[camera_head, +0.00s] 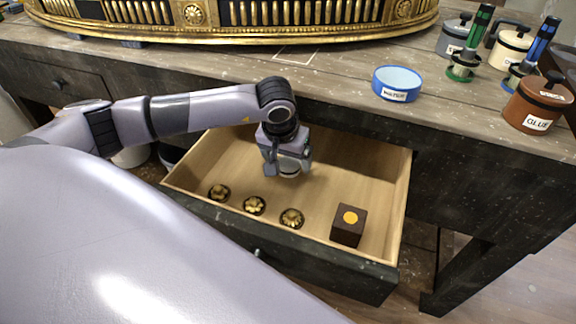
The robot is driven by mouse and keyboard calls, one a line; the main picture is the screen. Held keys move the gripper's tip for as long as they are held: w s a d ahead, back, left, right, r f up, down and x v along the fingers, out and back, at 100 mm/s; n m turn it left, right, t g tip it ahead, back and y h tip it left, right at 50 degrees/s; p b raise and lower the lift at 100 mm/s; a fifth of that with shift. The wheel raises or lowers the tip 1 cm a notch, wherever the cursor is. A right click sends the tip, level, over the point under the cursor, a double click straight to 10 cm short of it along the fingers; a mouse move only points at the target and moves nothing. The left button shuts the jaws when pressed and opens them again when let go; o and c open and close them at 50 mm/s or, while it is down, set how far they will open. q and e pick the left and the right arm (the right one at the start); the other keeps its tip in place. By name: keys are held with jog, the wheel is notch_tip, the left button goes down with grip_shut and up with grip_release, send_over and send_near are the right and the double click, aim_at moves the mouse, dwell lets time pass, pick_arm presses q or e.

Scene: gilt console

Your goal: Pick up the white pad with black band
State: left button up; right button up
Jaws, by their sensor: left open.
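My left gripper (285,168) reaches down into the open drawer (385,180) near its back. It is open. A small pale round thing with a dark edge, likely the white pad with black band (290,174), shows right at its fingertips. The gripper covers most of it, and I cannot tell whether the fingers touch it. My right gripper is not in view.
Three gold rosettes, one of them at the drawer's middle (254,205), lie along the drawer's front. A dark brown block (349,224) with an orange dot stands at the right.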

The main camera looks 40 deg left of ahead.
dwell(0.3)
pick_arm(q)
jog(key=c, duration=1.1)
jog(key=shift+r, duration=0.15)
jog(key=shift+c, duration=0.2)
notch_tip(320, 180, up, 28)
jog(key=p, duration=0.3)
jog(key=shift+o, duration=0.5)
